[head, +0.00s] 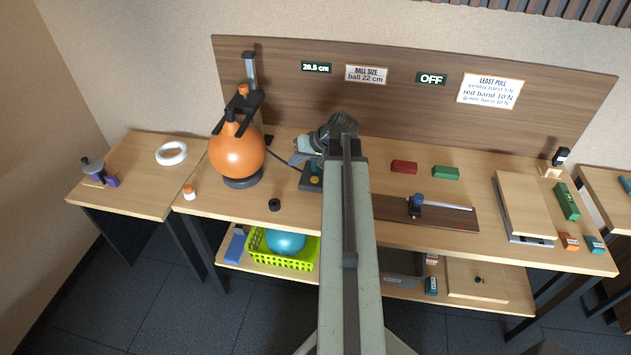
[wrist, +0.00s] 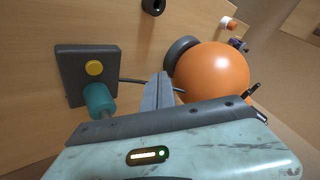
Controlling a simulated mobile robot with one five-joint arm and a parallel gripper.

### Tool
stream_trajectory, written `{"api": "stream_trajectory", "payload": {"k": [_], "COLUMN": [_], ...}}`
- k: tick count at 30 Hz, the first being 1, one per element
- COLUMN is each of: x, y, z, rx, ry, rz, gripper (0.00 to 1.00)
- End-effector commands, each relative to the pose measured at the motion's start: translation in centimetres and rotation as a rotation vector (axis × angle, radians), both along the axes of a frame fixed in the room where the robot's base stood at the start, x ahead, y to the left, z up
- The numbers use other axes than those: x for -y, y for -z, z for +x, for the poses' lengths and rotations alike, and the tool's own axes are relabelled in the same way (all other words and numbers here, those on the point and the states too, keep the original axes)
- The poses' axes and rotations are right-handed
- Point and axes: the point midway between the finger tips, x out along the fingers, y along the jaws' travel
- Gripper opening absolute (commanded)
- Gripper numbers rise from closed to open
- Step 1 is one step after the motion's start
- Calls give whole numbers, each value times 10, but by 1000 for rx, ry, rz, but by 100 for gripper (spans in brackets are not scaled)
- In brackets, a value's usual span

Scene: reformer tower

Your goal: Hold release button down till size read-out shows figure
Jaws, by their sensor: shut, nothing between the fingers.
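A dark control box (wrist: 84,62) carries a round yellow button (wrist: 94,68) and a teal cylinder (wrist: 99,101); which one is the release button is not labelled. In the head view the box (head: 311,183) is partly hidden by my arm. My gripper (wrist: 160,76) is shut and empty, apart from the box, to the right of both controls in the wrist view. The orange ball (head: 237,152) sits on a dark ring base under a black gauge (head: 236,106). The lit size read-out (head: 316,67) seems to show 20.5 cm. The sign (head: 367,74) says ball 22 cm.
A cable runs from the box towards the ball's base. A small black ring (head: 274,204) and an orange-white bottle (head: 189,191) stand near the front edge. Red (head: 404,167) and green (head: 446,173) blocks lie right of my arm. Another display (head: 432,79) reads OFF.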

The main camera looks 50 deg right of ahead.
Motion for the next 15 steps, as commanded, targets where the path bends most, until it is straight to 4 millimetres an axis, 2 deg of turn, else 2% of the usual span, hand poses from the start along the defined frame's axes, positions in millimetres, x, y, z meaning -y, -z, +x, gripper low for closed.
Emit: {"api": "stream_trajectory", "payload": {"k": [1, 3, 6, 15], "x": [24, 46, 63, 69], "y": [-3, -7, -12, -13], "z": [-10, -20, -30, -33], "rx": [30, 65, 93, 101], "ry": [37, 72, 100, 110], "rz": [-1, -1, -5, -6], "gripper": [0, 0, 0, 0]}}
